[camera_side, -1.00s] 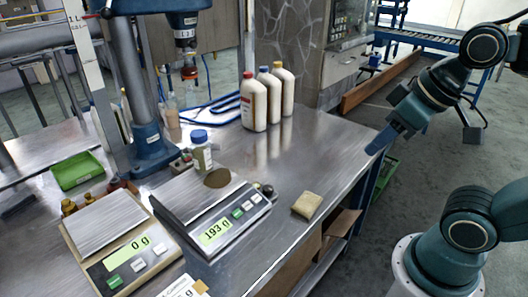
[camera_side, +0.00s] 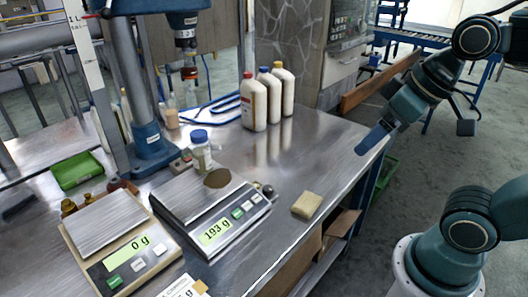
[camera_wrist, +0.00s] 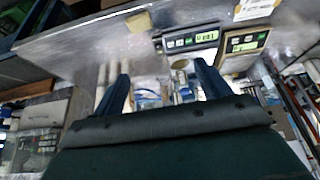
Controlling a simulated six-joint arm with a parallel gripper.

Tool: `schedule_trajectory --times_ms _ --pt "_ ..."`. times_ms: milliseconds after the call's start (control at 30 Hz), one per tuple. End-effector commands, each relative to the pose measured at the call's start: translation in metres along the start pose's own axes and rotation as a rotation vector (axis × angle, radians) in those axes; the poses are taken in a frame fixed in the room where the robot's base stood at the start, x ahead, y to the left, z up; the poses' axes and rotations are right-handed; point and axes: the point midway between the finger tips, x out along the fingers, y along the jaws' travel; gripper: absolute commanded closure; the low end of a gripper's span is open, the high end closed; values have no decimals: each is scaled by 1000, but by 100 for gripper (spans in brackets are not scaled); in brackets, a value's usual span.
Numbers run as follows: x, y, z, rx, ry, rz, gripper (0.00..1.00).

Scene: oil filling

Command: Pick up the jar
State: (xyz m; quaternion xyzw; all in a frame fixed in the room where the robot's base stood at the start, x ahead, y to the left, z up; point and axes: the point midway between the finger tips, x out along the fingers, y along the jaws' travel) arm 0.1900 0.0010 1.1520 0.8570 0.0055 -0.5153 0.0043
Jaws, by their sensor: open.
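The jar (camera_side: 201,152) is a small clear jar with a blue lid. In the side view it stands upright on the steel table, just behind the right-hand scale. My gripper (camera_side: 366,147) is in the air beyond the table's right edge, well to the right of the jar and apart from it. In the wrist view my gripper (camera_wrist: 161,68) has its two blue fingers spread wide with nothing held. A small bluish shape shows between them further off, too blurred to be sure it is the jar.
The right scale (camera_side: 222,232) reads 193 g and has a brown round patch on its plate; the left scale (camera_side: 140,247) reads 0 g. Three white bottles (camera_side: 254,103) stand behind the jar. A sponge-like block (camera_side: 307,205) lies near the front edge.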

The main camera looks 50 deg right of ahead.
Motion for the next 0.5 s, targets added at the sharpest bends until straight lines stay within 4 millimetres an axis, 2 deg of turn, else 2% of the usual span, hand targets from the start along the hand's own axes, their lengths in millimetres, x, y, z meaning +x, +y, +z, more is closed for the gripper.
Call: schedule_trajectory --times_ms 167,500 --pt "-1 -3 -32 -28 -10 -12 24" --pt "12 -10 -115 -104 -32 -45 24"
